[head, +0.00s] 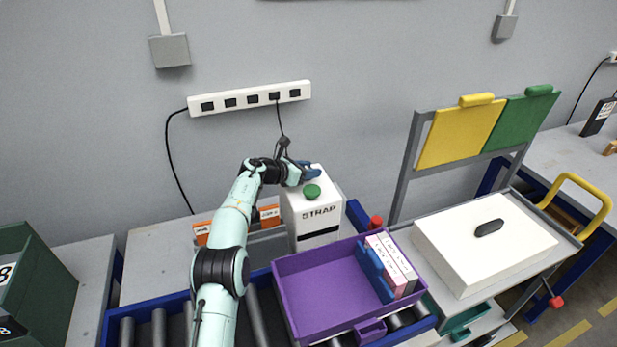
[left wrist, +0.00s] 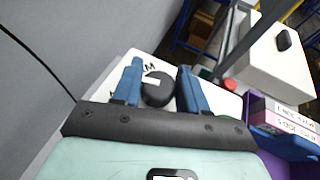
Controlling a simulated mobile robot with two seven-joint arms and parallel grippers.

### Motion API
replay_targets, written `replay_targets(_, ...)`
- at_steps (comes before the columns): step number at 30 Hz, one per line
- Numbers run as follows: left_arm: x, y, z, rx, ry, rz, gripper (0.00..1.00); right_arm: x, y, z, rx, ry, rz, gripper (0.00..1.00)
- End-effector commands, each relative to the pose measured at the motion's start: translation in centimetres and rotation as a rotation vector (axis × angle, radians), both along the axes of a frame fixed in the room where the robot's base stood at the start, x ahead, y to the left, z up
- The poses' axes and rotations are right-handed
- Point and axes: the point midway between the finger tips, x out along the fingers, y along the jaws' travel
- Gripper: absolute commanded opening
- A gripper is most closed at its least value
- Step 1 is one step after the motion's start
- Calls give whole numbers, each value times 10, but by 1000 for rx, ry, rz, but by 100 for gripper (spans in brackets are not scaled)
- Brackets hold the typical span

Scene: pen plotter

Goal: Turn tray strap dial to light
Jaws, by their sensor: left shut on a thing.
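The white strap machine (head: 318,222), lettered STRAP, stands behind the roller conveyor with a green button (head: 312,191) on top. Its black dial (left wrist: 158,89) shows in the left wrist view on the white top, with a pale pointer mark and a letter M beside it. Other letters are hidden or too small to read. My left gripper (head: 308,171) is over the machine's top, its blue fingers (left wrist: 158,86) shut on the dial, one on each side. In the head view the gripper hides the dial. My right gripper is not in view.
A purple tray (head: 318,290) holding upright boxes or books sits on the conveyor (head: 262,322) in front of the machine. A red knob (head: 375,222) is right of the machine. A white lidded box (head: 450,235) stands further right; a green bin (head: 35,285) is at left.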

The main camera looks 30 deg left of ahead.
Motion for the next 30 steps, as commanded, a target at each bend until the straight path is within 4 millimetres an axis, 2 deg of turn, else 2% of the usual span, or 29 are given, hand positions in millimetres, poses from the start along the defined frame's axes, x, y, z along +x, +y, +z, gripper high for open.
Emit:
replay_targets(1, -2, -1, -4, -2, 8, 10, 12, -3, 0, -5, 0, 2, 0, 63)
replay_targets(10, -1, 1, -1, -2, 10, 21, 12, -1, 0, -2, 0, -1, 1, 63)
replay_targets(11, -1, 1, -2, -2, 10, 21, 46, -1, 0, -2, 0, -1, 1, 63)
replay_targets(12, -1, 1, -1, -2, 10, 21, 59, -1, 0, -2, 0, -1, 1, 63)
replay_targets(13, -1, 1, -1, -2, 9, 21, 63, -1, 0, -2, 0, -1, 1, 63)
replay_targets(23, -3, 1, 0, -1, 8, 21, 63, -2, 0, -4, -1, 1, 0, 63)
replay_targets(26, -11, 5, 2, 0, 6, 22, 63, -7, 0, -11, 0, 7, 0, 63)
replay_targets(30, -33, 12, 9, 0, 7, 23, 63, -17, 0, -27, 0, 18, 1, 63)
